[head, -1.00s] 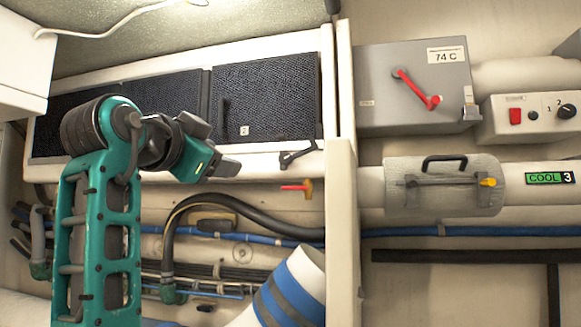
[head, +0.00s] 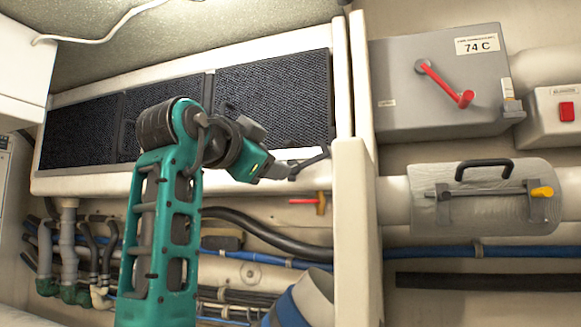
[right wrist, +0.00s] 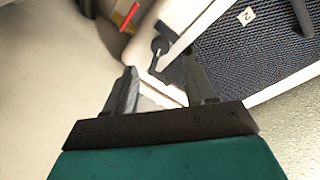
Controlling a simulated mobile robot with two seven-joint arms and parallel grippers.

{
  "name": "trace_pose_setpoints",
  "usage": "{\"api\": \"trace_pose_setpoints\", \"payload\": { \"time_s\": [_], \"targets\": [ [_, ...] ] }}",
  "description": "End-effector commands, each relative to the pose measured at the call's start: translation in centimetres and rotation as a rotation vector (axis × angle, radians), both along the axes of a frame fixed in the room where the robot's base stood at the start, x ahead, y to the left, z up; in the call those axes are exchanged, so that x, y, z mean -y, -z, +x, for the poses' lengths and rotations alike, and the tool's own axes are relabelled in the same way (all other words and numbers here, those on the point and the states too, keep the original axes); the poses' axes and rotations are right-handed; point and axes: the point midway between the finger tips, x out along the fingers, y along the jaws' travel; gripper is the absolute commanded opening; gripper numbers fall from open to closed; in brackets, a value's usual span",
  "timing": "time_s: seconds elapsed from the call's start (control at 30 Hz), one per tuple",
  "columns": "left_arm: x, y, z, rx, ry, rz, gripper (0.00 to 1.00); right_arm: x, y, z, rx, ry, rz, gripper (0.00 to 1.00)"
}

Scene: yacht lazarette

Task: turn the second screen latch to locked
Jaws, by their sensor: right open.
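The second screen (head: 285,95) is a dark mesh panel in a white frame. Its number 2 label shows in the right wrist view on the screen (right wrist: 225,50). The screen latch (head: 314,160) is a dark lever on the frame below the screen, slanting up to the right. In the right wrist view the latch (right wrist: 158,50) has a round pivot, with its lever pointing toward my fingers. My right gripper (head: 287,173) is open beside the latch's left end; its fingertips (right wrist: 160,78) lie either side of the lever's line. Contact cannot be told. My left gripper is out of view.
A red-handled valve (head: 309,202) sits just below the latch. A white upright post (head: 357,230) stands to its right. Beyond are a grey switch box (head: 435,95) with a red lever and a wrapped pipe (head: 490,212). Hoses run below the screens.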

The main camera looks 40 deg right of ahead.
Motion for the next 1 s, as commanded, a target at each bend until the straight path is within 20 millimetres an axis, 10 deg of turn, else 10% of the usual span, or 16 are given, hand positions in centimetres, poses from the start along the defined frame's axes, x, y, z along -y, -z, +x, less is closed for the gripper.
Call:
{"api": "trace_pose_setpoints", "payload": {
  "time_s": [0.4,0.83,1.0],
  "targets": [
    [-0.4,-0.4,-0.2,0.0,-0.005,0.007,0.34,7.2,-0.1,2.7,0.001,0.002,0.001,0.55],
    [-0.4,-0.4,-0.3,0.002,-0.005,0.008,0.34,8.2,0.0,3.1,0.001,0.0,0.0,0.55],
    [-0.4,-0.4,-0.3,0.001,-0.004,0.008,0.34,8.2,0.0,3.1,0.001,0.0,0.0,0.41]
  ]
}}
